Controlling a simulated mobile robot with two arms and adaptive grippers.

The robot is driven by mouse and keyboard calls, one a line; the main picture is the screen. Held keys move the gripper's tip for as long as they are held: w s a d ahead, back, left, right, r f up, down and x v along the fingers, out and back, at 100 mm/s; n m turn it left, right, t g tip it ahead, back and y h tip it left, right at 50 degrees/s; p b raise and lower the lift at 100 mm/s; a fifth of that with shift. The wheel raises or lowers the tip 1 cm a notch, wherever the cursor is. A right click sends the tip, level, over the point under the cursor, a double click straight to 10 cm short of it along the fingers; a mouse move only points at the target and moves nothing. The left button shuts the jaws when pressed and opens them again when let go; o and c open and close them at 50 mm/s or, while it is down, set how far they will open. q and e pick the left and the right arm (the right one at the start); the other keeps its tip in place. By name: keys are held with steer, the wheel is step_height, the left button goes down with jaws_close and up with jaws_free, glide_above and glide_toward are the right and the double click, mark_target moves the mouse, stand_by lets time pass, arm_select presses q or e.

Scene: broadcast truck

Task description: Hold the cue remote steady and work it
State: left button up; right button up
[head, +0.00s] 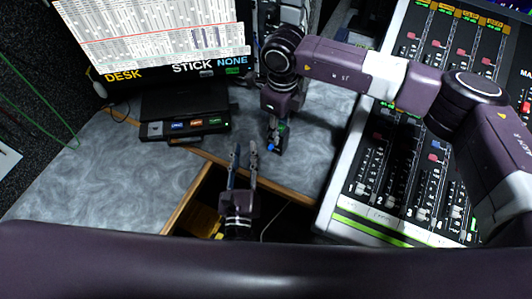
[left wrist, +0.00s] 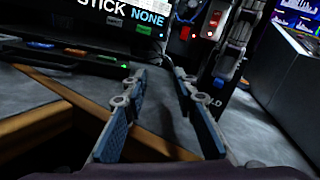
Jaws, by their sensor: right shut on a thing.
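The cue remote (head: 274,143) is a small dark device with a blue spot at its lower end, held over the grey desk in the head view. My right gripper (head: 279,122) is shut on it from above. In the left wrist view the dark remote (left wrist: 210,98) shows part of a label reading "OLD", below the right gripper's fingers (left wrist: 238,38), which hide some of it. My left gripper (head: 243,152) is open and empty, just left of and nearer than the remote. Its two spread fingers (left wrist: 160,78) show in the left wrist view, with the remote beyond the right finger.
A monitor (head: 155,35) reading "DESK" and "STICK NONE" stands at the back left. A dark box (head: 185,126) with coloured labels sits before it. A fader console (head: 400,190) fills the right. The desk (head: 130,175) is clear at left; its wooden edge runs beneath my left gripper.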

mark_target(249, 175)
arm_select(q)
steer(key=s+m+h, duration=0.1)
steer(key=s+d+f+m+t+h, duration=0.1)
steer(key=s, duration=0.1)
steer(key=s+f+m+h, duration=0.1)
steer(key=h, duration=0.1)
steer(key=shift+s+d+m, duration=0.15)
steer(key=shift+d+m, duration=0.05)
steer(key=shift+m, duration=0.2)
steer(key=s+f+m+h, duration=0.1)
steer(key=s+m+h, duration=0.5)
steer(key=h, duration=0.1)
steer(key=x, duration=1.1)
steer(key=shift+w+f, duration=0.1)
steer(key=shift+w, duration=0.05)
jaws_close()
